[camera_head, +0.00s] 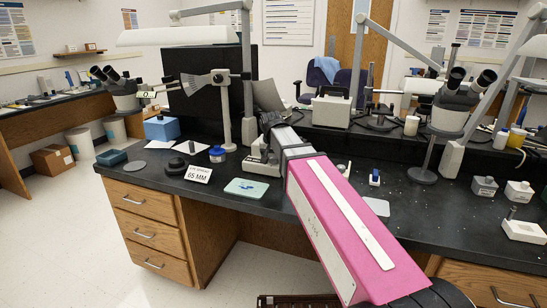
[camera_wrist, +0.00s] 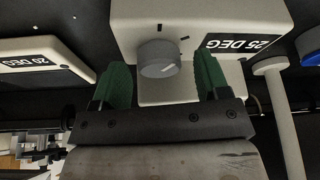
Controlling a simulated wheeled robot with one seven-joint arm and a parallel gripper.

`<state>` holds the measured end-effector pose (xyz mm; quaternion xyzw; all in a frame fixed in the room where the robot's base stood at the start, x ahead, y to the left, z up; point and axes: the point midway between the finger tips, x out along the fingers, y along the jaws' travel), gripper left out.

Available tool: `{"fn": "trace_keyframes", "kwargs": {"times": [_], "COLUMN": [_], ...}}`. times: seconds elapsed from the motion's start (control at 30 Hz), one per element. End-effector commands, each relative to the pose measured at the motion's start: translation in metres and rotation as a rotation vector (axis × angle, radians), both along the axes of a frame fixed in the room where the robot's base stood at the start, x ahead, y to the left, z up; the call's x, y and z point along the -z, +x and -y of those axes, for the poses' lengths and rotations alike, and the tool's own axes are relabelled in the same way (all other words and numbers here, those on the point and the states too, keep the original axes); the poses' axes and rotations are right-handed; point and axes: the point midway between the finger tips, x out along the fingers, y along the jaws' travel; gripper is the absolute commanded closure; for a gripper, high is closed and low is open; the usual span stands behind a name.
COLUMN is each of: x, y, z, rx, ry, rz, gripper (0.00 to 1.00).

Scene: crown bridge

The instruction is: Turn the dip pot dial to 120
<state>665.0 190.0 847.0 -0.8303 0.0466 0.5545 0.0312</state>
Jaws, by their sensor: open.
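A grey round dial (camera_wrist: 158,58) with a white pointer line sits on the face of a white box (camera_wrist: 190,18) in the wrist view. Dark tick marks show on the face beside it. The pointer is toward the picture's right; no dial numbers can be read. My gripper (camera_wrist: 162,66) is open, with one green finger on each side of the dial. I cannot tell if either finger touches it. In the head view a white unit (camera_head: 259,160) stands by the end of my pink arm, which hides part of it and my fingers.
In the wrist view, a "25 DEG" label (camera_wrist: 238,44) appears upside down near the dial, a "20 DEG" block (camera_wrist: 45,58) lies left, and a pale post (camera_wrist: 283,115) stands close right. A microscope (camera_head: 455,105) stands right on the black bench. A blue-lidded jar (camera_head: 217,154) stands left.

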Motion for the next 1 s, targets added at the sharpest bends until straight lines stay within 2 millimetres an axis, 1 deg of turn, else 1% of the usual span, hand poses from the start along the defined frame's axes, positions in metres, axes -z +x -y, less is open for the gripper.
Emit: {"fn": "trace_keyframes", "kwargs": {"times": [0.33, 0.37, 0.4, 0.5, 0.67, 0.77, 1.0], "x": [0.0031, 0.003, 0.003, 0.003, 0.0029, 0.0029, 0.0029], "y": [0.0011, 0.0011, 0.0011, 0.001, 0.0011, 0.0014, 0.0023], "z": [0.0003, 0.0003, 0.0003, 0.0002, 0.0001, -0.0006, -0.0015], "rx": [0.0, 0.0, 0.0, 0.0, 0.005, 0.042, 0.247], "ry": [0.0, 0.0, 0.0, 0.0, 0.0, 0.001, 0.0], "rz": [0.0, 0.0, 0.0, 0.0, -0.001, -0.001, -0.002], "gripper": [0.31, 0.38, 0.51, 0.81, 0.81, 0.81, 0.81]}}
